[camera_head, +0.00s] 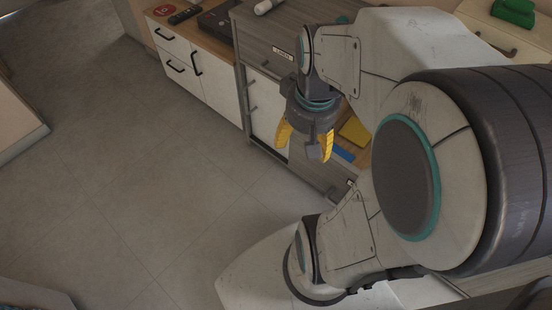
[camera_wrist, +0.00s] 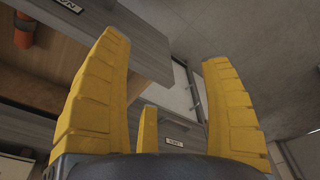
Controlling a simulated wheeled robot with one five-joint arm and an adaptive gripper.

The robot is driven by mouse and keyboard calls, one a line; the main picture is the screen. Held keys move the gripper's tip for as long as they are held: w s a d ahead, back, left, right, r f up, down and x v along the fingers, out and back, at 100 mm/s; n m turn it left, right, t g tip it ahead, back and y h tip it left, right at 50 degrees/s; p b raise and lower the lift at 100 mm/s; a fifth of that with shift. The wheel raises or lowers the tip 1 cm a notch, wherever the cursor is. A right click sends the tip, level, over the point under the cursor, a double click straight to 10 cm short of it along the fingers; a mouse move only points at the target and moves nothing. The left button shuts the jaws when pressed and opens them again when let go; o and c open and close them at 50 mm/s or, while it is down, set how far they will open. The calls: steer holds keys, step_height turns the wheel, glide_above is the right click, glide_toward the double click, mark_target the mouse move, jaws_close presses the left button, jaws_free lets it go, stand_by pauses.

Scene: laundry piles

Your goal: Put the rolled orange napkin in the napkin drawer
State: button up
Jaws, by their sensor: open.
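My gripper (camera_head: 303,150) hangs in front of the grey cabinet in the head view, fingers pointing down, apart and empty. Its yellow fingers also stand wide apart in the wrist view (camera_wrist: 166,48). The rolled orange napkin (camera_wrist: 24,30) shows at the upper left of the wrist view, outside the fingers, in a wood-lined space. A grey drawer front (camera_wrist: 150,50) lies beside that space; a label at its top edge is cut off and starts with "NA". I cannot tell whether the roll lies inside that drawer. The roll is not visible in the head view.
An open wood-lined space beside my gripper holds a yellow cloth (camera_head: 355,130) and a blue item (camera_head: 343,154). A white roll (camera_head: 266,6) lies on the grey cabinet top (camera_head: 255,28). White drawers (camera_head: 185,65) stand to the left. A green item (camera_head: 514,11) is far right. The floor is clear.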

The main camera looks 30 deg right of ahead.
steer(key=s+a+n, duration=0.2)
steer(key=a+n, duration=0.1)
steer(key=a, duration=0.5)
steer(key=shift+s+a+r+n+t+y, duration=0.15)
steer(key=shift+s+r+n+t+y, duration=0.15)
steer(key=shift+r+n+t, duration=0.15)
